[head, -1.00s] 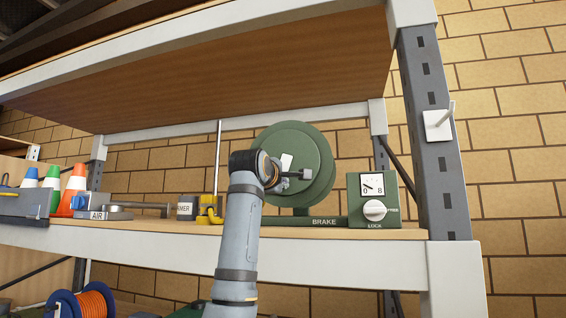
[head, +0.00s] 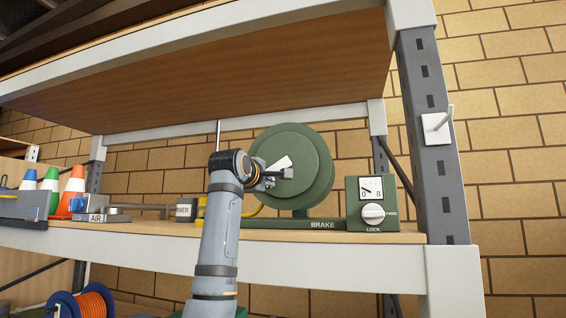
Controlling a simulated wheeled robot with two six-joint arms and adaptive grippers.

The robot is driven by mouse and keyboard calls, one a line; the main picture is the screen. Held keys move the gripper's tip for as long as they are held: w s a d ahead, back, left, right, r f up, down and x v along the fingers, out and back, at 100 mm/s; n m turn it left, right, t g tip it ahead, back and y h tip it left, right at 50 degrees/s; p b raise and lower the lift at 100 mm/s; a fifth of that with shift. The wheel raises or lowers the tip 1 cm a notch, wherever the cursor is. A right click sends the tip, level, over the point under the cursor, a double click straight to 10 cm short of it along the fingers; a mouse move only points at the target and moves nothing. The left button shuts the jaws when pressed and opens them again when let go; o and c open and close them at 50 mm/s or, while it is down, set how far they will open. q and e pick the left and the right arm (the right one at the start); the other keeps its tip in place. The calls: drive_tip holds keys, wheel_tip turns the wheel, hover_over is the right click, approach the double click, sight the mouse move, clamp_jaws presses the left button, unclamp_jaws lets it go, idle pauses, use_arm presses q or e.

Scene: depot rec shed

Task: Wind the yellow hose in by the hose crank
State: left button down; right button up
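A green hose reel (head: 312,150) stands on the shelf, its round face towards me. The pale crank arm (head: 283,162) shows at its middle; the rest of the crank is hidden behind my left gripper. My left gripper (head: 284,174) is at the crank, in front of the reel face. Its fingers are too small and overlapped to tell whether they are closed on the handle. My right gripper is not in view.
A green box (head: 357,219) with a gauge and white knob, marked LOCK and FREE, stands right of the BRAKE bar (head: 335,223). Traffic cones (head: 72,190) and a block marked AIR (head: 93,217) stand left. A shelf board (head: 220,80) hangs above; a grey post (head: 431,160) rises at right.

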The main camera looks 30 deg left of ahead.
use_arm(q)
drive_tip(key=shift+a, duration=0.15)
drive_tip(key=shift+s+a+r+p, duration=0.1)
drive_tip(key=shift+a+r+p, duration=0.3)
drive_tip(key=shift+r+p, duration=0.3)
drive_tip(key=shift+a+r, duration=0.1)
drive_tip(key=shift+a, duration=0.1)
drive_tip(key=shift+s+a, duration=0.2)
drive_tip(key=shift+a+r+p, duration=0.25)
drive_tip(key=shift+r+p, duration=0.7)
drive_tip(key=shift+p, duration=0.05)
drive_tip(key=shift+s+a+f, duration=0.1)
drive_tip(key=shift+a, duration=0.15)
